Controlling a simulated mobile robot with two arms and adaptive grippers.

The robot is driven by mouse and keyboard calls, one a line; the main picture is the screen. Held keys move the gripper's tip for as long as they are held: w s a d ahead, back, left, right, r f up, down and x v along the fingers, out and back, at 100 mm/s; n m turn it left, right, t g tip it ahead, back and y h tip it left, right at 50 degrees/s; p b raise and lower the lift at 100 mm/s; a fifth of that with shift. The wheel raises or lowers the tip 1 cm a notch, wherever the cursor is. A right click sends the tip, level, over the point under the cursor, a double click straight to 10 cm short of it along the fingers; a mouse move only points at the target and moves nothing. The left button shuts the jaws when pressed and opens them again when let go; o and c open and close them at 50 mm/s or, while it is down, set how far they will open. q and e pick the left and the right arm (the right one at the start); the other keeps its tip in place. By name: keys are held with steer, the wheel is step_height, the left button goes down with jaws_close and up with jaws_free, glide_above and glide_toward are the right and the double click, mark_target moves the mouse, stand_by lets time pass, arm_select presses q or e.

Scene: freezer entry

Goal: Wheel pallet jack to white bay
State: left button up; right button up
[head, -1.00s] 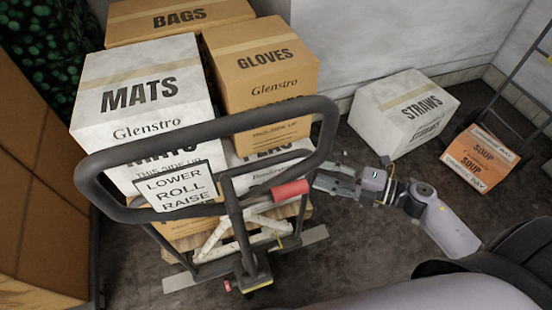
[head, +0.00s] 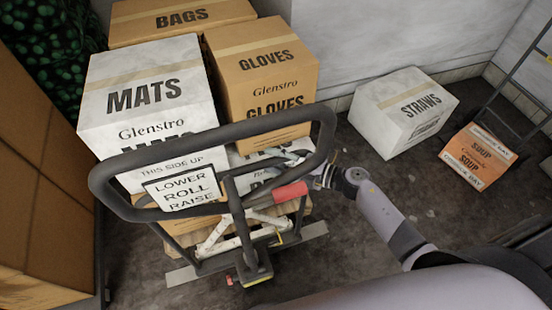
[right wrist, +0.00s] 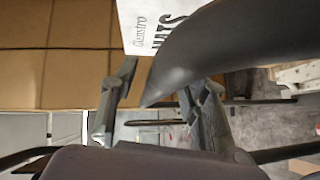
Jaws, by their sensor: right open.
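My right gripper (head: 286,156) is open at the right side of the loop, just above the red grip. In the right wrist view, the dark curved handle (right wrist: 215,50) passes close to the open fingers (right wrist: 160,105); I cannot tell whether it touches them. My left gripper is out of view. I cannot make out a white bay.
The load includes a white MATS box (head: 147,90) and brown GLOVES (head: 262,70) and BAGS (head: 180,20) boxes. A white STRAWS box (head: 403,108) and an orange SOUP box (head: 478,155) sit right on the floor, near a ladder (head: 520,85). Large brown boxes (head: 45,190) stand left.

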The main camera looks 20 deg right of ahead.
steer(key=shift+c, duration=0.5)
jaws_close()
